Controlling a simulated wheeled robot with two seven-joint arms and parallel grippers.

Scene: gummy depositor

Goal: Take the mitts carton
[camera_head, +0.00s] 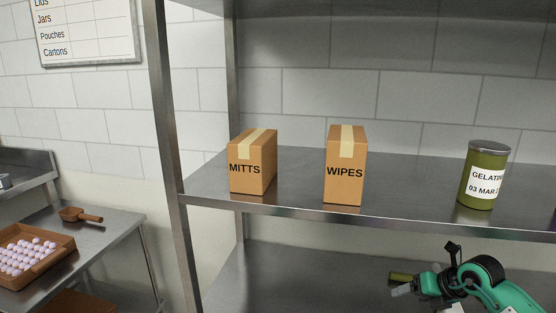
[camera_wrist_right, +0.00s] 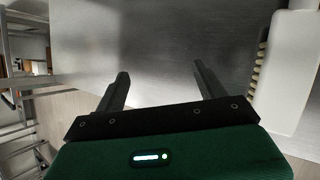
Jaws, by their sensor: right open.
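The mitts carton (camera_head: 252,162) is a small brown box with pale tape on top and "MITTS" on its front. It stands upright on the metal shelf (camera_head: 300,208), at the left end near the post. My right gripper (camera_head: 401,285) is at the lower right of the head view, below the shelf edge and well to the right of the carton. In the right wrist view the two fingers (camera_wrist_right: 160,80) are apart with nothing between them. The carton does not show in the wrist view. My left gripper is not in view.
A wipes carton (camera_head: 345,166) stands just right of the mitts carton, with a gap between. A green gelatin can (camera_head: 485,175) is farther right. A metal post (camera_head: 172,150) rises left of the cartons. A side table holds a tray (camera_head: 62,257) and scoop (camera_head: 80,215).

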